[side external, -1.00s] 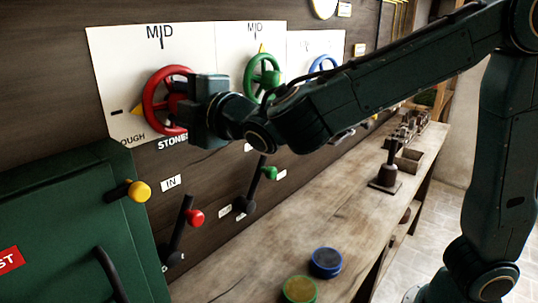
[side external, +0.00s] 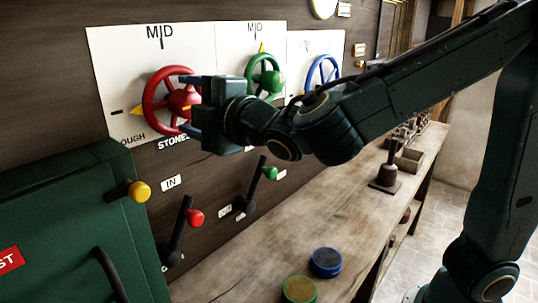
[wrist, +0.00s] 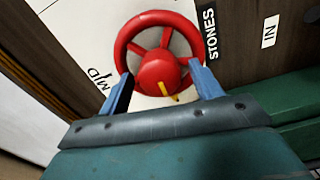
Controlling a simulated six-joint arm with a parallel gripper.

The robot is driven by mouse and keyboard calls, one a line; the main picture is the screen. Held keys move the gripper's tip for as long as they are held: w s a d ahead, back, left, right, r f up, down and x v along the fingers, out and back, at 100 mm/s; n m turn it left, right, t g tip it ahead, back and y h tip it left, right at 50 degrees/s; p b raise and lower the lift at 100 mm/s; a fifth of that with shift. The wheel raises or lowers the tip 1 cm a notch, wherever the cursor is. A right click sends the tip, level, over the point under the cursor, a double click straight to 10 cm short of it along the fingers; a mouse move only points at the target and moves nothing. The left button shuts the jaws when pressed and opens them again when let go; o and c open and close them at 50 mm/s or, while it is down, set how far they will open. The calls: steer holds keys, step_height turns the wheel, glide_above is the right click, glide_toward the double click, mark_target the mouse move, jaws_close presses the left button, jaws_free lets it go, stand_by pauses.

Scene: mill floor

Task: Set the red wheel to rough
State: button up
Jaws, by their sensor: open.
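The red wheel (side external: 149,97) is mounted on a white panel (side external: 112,60) marked MID at the top, with a partly cut-off "OUGH" label (side external: 133,140) at lower left. Its yellow pointer (side external: 136,111) points left, at a black dash (side external: 117,112) above that label. My gripper (side external: 184,103) is open in front of the wheel. In the wrist view the red wheel (wrist: 160,18) lies ahead of my gripper (wrist: 162,72), with a blue finger to each side of the hub and nothing clamped. Whether the fingertips touch the wheel I cannot tell.
A green wheel (side external: 250,75) and a blue wheel (side external: 323,62) are to the right. A green cabinet (side external: 70,200) is at lower left. A wooden bench (side external: 240,255) runs along the wall.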

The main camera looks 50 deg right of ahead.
steer(key=s, duration=1)
steer(key=shift+s, duration=0.15)
steer(key=shift+d, duration=0.1)
steer(key=s+d+f+m+g+h, duration=0.1)
steer(key=d+f+m+g, duration=0.3)
steer(key=d, duration=0.3)
steer(key=s+d+f+m+g+h, duration=0.1)
steer(key=d+f+m+g, duration=0.3)
steer(key=d, duration=0.3)
steer(key=s+d+f+m+g, duration=0.1)
steer(key=s+m, duration=0.1)
steer(key=s, duration=0.3)
steer(key=s+d+f+m+g+y, duration=0.1)
steer(key=s+f+m, duration=0.1)
steer(key=s, duration=0.3)
steer(key=s+d+f+m+g+y, duration=0.1)
steer(key=s+m+g, duration=0.1)
steer(key=s+m, duration=0.2)
steer(key=shift+s+d+f, duration=0.25)
steer(key=shift+s+f, duration=0.1)
steer(key=shift+s, duration=0.35)
